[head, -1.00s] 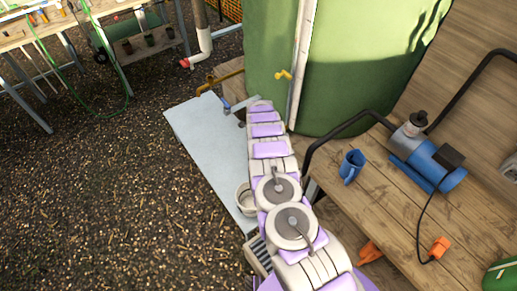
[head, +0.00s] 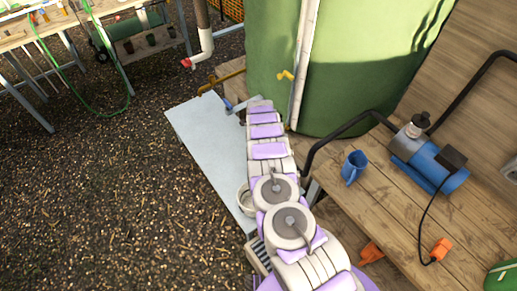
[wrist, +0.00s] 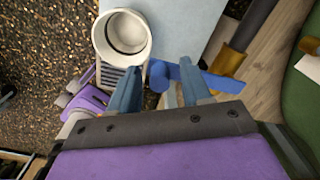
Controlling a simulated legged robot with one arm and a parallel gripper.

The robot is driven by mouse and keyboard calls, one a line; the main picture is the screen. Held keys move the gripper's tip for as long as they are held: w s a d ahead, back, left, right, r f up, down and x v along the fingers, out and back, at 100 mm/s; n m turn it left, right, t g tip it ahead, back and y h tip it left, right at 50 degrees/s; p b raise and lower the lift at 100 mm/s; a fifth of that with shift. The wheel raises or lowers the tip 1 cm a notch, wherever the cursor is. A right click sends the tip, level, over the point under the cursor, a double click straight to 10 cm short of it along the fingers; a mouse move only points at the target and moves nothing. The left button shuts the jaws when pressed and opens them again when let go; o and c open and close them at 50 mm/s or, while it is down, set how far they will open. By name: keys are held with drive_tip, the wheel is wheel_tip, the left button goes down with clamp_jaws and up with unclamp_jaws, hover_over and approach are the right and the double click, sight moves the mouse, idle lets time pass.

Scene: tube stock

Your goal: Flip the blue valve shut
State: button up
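The blue valve (head: 228,104) is at the end of a brass pipe (head: 222,82), low in front of the green tank. My arm reaches out to it, and my gripper (head: 242,110) is small and partly hidden beside it. In the wrist view the blue valve handle (wrist: 222,82) lies across the picture, just beyond the fingertips. My gripper (wrist: 162,82) is open, with its two fingers apart and part of the blue valve showing between them. I cannot tell whether a finger touches it. The brass pipe (wrist: 228,62) runs up behind the handle.
A pale slab (head: 205,135) lies under the valve.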

drive_tip(key=shift+d+r, duration=0.1)
wheel_tip(320, 180, up, 17)
drive_tip(key=p, duration=0.2)
idle(0.5)
drive_tip(key=shift+r, duration=0.1)
